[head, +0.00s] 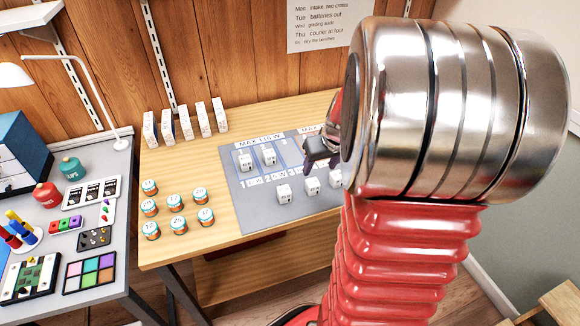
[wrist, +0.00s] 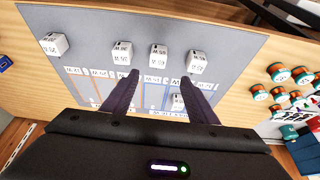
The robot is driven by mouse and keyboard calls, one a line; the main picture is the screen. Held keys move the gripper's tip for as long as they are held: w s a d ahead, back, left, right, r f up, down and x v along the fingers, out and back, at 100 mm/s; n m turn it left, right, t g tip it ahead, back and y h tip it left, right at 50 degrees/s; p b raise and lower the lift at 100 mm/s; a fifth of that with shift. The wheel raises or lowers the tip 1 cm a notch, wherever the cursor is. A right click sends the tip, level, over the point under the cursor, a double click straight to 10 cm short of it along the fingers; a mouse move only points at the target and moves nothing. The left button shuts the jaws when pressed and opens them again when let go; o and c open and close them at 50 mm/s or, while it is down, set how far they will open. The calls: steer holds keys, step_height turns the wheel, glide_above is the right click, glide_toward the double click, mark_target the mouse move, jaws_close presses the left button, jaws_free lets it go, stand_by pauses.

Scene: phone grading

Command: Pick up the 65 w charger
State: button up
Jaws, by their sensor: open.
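Several white cube chargers sit on a grey mat (head: 236,200) with printed wattage lanes. In the head view two stand in the lanes, a left one (head: 246,161) and a right one (head: 269,155). Three more stand in a front row: left (head: 284,193), middle (head: 312,186), right (head: 336,178). The wrist view also shows a charger far left (wrist: 54,44). The labels are too small to tell surely which is 65 W. My gripper (wrist: 160,78) is open and empty above the mat, its fingers pointing toward the row, where the middle charger (wrist: 159,56) appears just beyond the gap.
Several small labelled cans (head: 179,225) stand left of the mat. White boxes (head: 185,122) line the table's back edge. A grey side bench (head: 110,215) with a lamp and other items is at left. My red arm hides the table's right side in the head view.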

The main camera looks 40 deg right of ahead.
mark_target(313, 182)
steer(key=shift+d+f, duration=0.15)
steer(key=shift+d, duration=0.2)
steer(key=shift+x, duration=4.3)
steer(key=shift+x, duration=2.6)
steer(key=shift+s+a, duration=0.1)
steer(key=shift+s, duration=0.05)
steer(key=shift+c, duration=0.7)
steer(key=c, duration=1)
